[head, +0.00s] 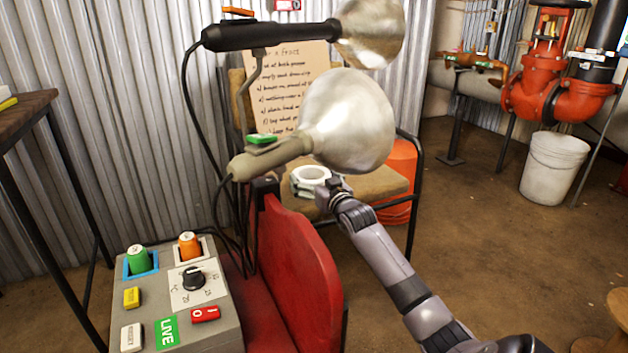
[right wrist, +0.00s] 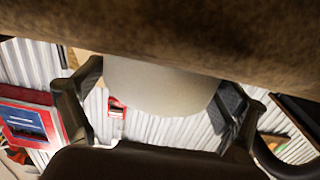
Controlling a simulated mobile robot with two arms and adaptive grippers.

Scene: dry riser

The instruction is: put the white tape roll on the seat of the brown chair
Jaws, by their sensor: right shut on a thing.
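The white tape roll (head: 310,175) shows in the head view over the seat of the brown chair (head: 385,185). My right gripper (head: 328,193) is shut on the roll at its near right side. In the right wrist view the roll (right wrist: 160,88) sits between the two fingers of my gripper (right wrist: 155,110), and a brown surface (right wrist: 200,35), seemingly the seat, fills the top. The roll is very close to the seat; I cannot tell whether it touches. The chair's left part is hidden behind lamps and a red seat back. My left gripper is not in view.
Two work lamps (head: 350,120) hang in front of the chair. A red chair (head: 300,265) and a grey control box (head: 175,295) stand in the foreground. A paper sign (head: 292,85) is behind the seat. An orange bucket (head: 400,160) stands behind the chair's right side.

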